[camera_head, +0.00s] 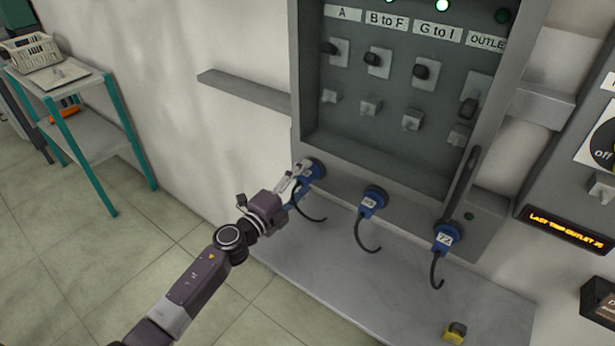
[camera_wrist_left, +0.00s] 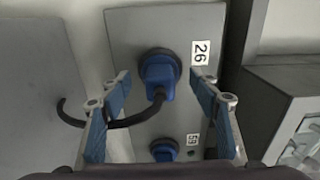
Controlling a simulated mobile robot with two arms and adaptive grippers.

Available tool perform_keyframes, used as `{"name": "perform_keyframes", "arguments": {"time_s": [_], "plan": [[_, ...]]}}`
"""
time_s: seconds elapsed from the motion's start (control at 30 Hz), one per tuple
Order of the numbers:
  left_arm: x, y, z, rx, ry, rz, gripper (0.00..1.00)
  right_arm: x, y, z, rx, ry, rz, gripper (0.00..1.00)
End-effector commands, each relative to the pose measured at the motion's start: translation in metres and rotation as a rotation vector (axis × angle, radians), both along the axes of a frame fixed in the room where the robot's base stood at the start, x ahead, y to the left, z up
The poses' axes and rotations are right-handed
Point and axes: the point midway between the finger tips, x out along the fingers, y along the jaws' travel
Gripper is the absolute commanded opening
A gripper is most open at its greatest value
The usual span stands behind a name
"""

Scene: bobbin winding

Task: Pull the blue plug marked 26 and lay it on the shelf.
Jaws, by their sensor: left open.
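The blue plug marked 26 (camera_wrist_left: 160,78) sits in its round socket in the left wrist view, with the white 26 label beside it. Its dark cable curves away to the left, past one finger. My left gripper (camera_wrist_left: 162,98) is open, one finger on each side of the plug with visible gaps. In the head view my left gripper (camera_head: 299,178) is at the leftmost plug (camera_head: 315,169) and partly covers it. The grey shelf (camera_head: 345,268) runs below the panel. My right gripper is not in view.
Two more blue plugs, the middle one (camera_head: 371,201) and one marked 72 (camera_head: 446,238), hang to the right with dark cables. A yellow and black object (camera_head: 455,332) is at the shelf's front right. The shelf's middle is clear. A teal-legged rack (camera_head: 85,150) stands at left.

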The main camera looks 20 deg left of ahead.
Motion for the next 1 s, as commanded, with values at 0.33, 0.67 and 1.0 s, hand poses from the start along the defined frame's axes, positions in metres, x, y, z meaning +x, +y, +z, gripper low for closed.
{"name": "perform_keyframes", "arguments": {"time_s": [0.33, 0.67, 1.0], "plan": [[0.016, -0.006, -0.001, 0.0, 0.001, 0.0, 0.56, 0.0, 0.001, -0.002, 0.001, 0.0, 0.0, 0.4], [0.016, -0.006, 0.0, 0.0, 0.0, 0.0, 0.56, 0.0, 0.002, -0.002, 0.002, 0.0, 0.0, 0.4], [0.015, -0.006, 0.0, -0.001, 0.0, 0.0, 0.56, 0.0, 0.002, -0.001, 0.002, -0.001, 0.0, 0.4]]}}
